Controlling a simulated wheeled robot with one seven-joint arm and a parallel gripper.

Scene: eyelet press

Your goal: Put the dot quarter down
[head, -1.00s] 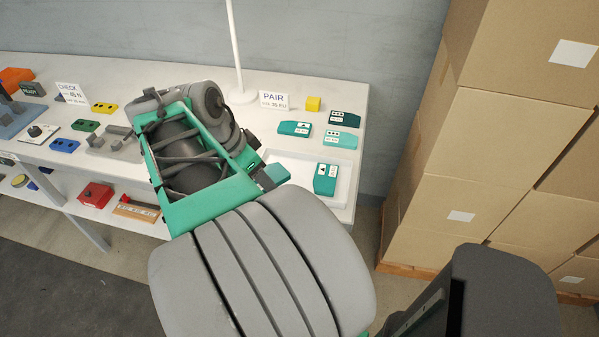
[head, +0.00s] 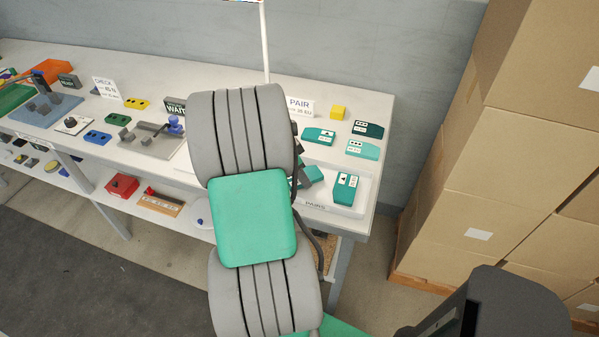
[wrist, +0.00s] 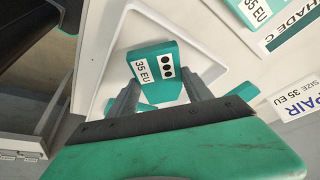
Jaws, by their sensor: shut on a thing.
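The dot quarter (wrist: 150,54) is a teal piece with a white label reading 35 EU and black dots. In the wrist view, my gripper (wrist: 161,82) has its two grey fingers at the sides of this quarter and is shut on it, over the white tray (wrist: 104,75). In the head view, a teal labelled quarter (head: 346,196) shows at the right end of the tray (head: 335,209); I cannot tell whether it touches the tray floor. My arm hides most of my gripper there. More teal shows behind the fingers in the wrist view, partly hidden.
A white pole (head: 265,45) rises nearby. Stacked cartons (head: 500,150) stand right of the bench.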

